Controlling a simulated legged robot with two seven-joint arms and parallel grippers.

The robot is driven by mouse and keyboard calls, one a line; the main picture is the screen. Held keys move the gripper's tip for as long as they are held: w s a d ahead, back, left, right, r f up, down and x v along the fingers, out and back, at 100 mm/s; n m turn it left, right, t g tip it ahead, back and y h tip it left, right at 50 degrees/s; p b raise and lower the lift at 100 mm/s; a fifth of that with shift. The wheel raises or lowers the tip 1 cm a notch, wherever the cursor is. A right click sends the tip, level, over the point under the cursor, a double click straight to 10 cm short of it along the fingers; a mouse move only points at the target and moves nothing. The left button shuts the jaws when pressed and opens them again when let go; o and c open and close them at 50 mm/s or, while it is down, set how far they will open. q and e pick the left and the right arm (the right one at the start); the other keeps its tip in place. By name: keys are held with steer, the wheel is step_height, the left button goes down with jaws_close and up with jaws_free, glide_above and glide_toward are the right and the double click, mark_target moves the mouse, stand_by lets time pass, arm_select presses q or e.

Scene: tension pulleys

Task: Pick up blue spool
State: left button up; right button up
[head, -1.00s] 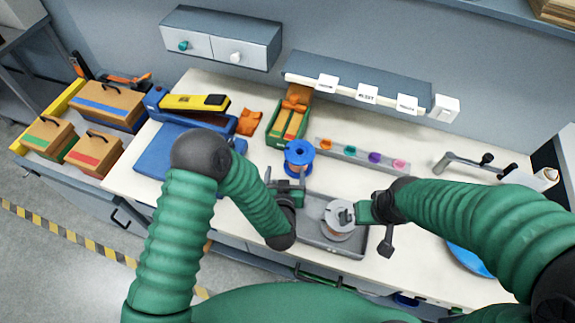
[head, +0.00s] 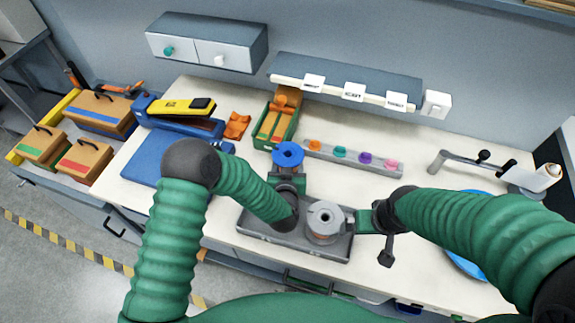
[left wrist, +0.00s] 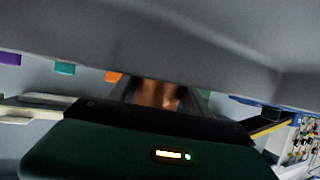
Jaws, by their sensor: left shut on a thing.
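The blue spool (head: 287,155) is upright near the middle of the bench in the head view, behind the grey tray. My left gripper (head: 286,174) is at its near side and shut on it; the fingertips are mostly hidden. In the left wrist view a copper-coloured surface (left wrist: 155,95) shows, blurred, just beyond my gripper's dark edge. I cannot tell whether the spool touches the bench. My right gripper (head: 362,221) is beside a grey spool (head: 325,222) in the tray; its finger opening is unclear.
The grey tray (head: 345,248) lies at the bench's front edge. Behind it a strip (head: 330,153) holds several coloured pieces. A green bin (head: 291,118) and a blue and yellow tool (head: 180,112) stand further left. A crank arm (head: 465,158) is at the right.

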arm_select(q)
steer(key=shift+d, duration=0.2)
steer(key=shift+c, duration=1.2)
steer(key=shift+a, duration=0.1)
steer(key=shift+c, duration=1.1)
steer(key=shift+a, duration=0.6)
steer(key=c, duration=0.5)
steer(key=shift+a, duration=0.25)
jaws_close()
steer(key=shift+d+r, duration=0.1)
steer(key=shift+d, duration=0.3)
steer(key=shift+d+r, duration=0.15)
steer(key=shift+r, duration=0.1)
steer(key=r, duration=0.8)
steer(key=shift+a+r, duration=0.25)
steer(key=shift+r, duration=0.05)
steer(key=shift+w+d+r, duration=0.1)
steer(key=shift+d+r, duration=0.05)
steer(key=shift+r, duration=0.25)
arm_select(e)
steer(key=shift+w+a, duration=0.1)
steer(key=shift+a, duration=0.15)
